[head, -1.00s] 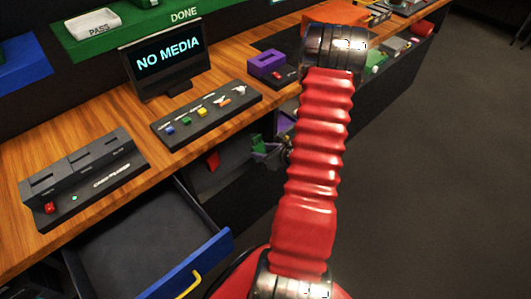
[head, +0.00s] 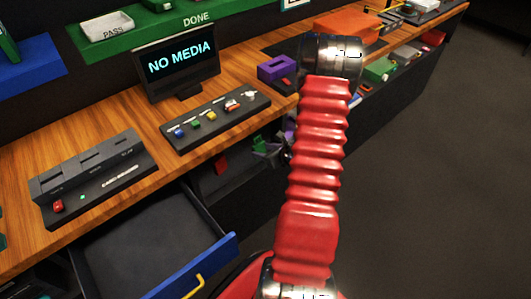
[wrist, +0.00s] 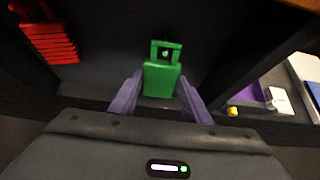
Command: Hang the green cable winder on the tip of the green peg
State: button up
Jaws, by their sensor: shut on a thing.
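The green cable winder (wrist: 162,80) is between the purple fingers of my gripper (wrist: 161,77) in the wrist view. It has a blocky body and a squarish far end with a small opening. In the head view my gripper (head: 272,147) is small and partly behind my red arm, below the desk's front edge, with the green winder (head: 259,142) at it. I cannot make out the green peg as a separate thing in either view.
A red finned object (wrist: 48,42) is at upper left in the wrist view, inside a dark compartment. A dark divider stands right of the winder, with a purple bin (wrist: 262,92) beyond. In the head view an open blue-fronted drawer (head: 195,268) juts out at lower left.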

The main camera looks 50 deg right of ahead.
jog(key=shift+x, duration=0.75)
jog(key=shift+w, duration=0.1)
jog(key=o, duration=1.1)
jog(key=v, duration=1.3)
jog(key=shift+s+a+r, duration=0.1)
jog(key=shift+s+r, duration=0.05)
jog(key=shift+s, duration=0.25)
